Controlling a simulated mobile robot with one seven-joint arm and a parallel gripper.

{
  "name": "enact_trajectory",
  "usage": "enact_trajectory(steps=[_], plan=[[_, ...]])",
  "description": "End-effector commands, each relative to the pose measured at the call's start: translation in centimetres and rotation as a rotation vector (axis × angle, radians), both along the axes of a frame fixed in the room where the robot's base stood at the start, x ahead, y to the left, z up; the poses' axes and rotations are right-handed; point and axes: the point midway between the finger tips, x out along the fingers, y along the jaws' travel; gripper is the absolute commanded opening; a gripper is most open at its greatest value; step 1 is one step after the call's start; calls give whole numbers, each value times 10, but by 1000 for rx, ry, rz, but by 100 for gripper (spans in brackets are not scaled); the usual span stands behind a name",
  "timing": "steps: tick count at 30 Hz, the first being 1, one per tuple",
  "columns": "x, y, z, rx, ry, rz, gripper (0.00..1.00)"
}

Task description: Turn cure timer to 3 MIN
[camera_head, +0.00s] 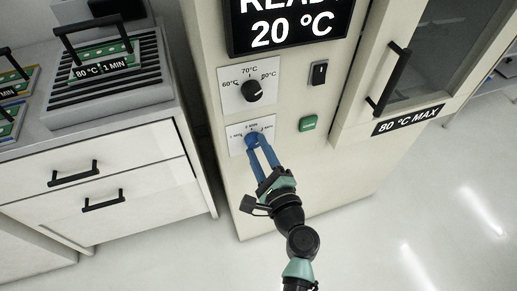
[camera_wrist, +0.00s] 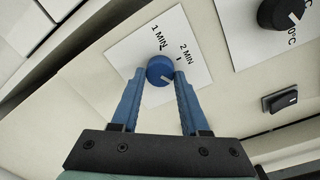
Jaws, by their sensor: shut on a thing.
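The cure timer is a blue knob (camera_wrist: 160,70) on a white plate (camera_wrist: 138,45) marked 1 MIN and 2 MIN in the wrist view. A third label shows on the plate's right side in the head view (camera_head: 238,147), partly unclear. My gripper (camera_wrist: 160,76) has its two blue fingers shut on the knob, one on each side. In the head view my gripper (camera_head: 257,140) reaches up to the plate and its fingertips cover most of the knob. A light mark on the knob's face seems to point to the lower right in the wrist view.
Above the timer is a black temperature knob (camera_head: 252,91), with a black switch (camera_head: 319,72) and green button (camera_head: 308,123) to the right. A door handle (camera_head: 390,80) stands out further right. A drawer cabinet (camera_head: 95,180) stands left. The floor below is clear.

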Motion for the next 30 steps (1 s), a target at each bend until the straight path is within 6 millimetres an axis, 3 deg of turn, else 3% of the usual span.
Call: enact_trajectory(steps=[5, 6, 10, 22, 30], plan=[[-1, 0, -1, 3, 3, -1, 0], [-1, 0, -1, 3, 3, -1, 52], [0, 0, -1, 2, 2, 0, 75], [-7, -3, -1, 0, 2, -1, 75], [-55, -19, 0, 1, 4, -4, 75]])
